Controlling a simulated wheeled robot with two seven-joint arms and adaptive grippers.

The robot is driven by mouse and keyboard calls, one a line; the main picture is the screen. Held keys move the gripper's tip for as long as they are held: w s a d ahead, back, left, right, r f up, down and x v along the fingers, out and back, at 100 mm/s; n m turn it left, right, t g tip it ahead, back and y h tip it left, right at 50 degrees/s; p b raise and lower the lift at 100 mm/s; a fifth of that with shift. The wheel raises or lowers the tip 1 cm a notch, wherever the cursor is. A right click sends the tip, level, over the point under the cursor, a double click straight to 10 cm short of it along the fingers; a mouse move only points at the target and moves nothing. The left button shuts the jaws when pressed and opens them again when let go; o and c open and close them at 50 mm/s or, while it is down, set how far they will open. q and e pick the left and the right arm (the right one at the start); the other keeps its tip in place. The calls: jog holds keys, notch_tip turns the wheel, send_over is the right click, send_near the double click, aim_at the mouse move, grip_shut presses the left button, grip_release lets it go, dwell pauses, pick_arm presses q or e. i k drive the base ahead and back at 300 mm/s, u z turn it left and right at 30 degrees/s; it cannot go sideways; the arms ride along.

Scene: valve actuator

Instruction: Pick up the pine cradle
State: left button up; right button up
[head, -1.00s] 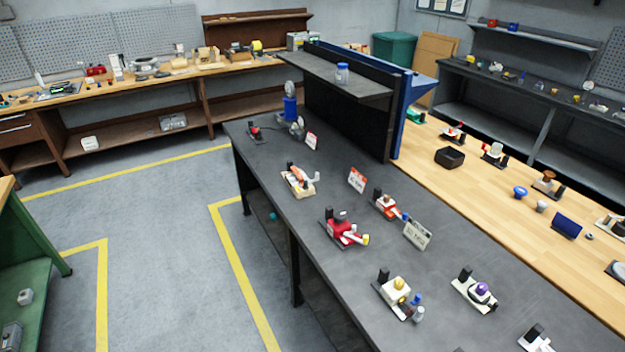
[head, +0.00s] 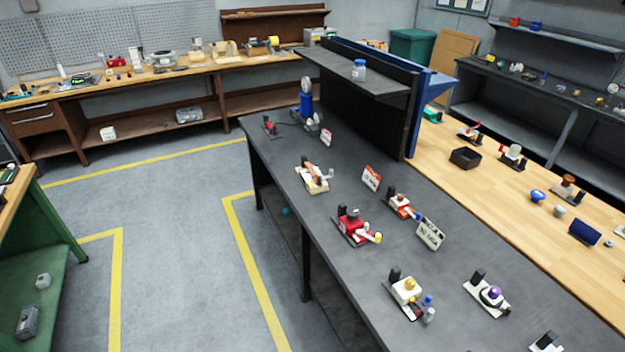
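I cannot tell for certain which thing is the pine cradle. Pale tan, wood-coloured pieces (head: 227,50) stand on the long wooden bench at the back, too small to make out clearly. A cream-coloured base with an orange and white part on it (head: 313,178) sits on the dark workbench, and its material is unclear. Neither of my grippers is in view.
The dark workbench (head: 345,205) carries several valve-like assemblies and small signs. A raised shelf (head: 350,70) stands at its far end. A green table (head: 50,250) is at left. Grey floor with yellow lines lies open between them and the back bench (head: 100,92).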

aim_at(303, 171)
jog(key=z, duration=0.15)
jog(key=k, duration=0.35)
jog(key=u, duration=0.5)
jog(key=i, duration=1.1)
jog(key=u, duration=0.5)
jog(key=k, duration=1.1)
jog(key=u, duration=0.9)
jog(key=i, duration=2.5)
jog(key=z, duration=0.4)
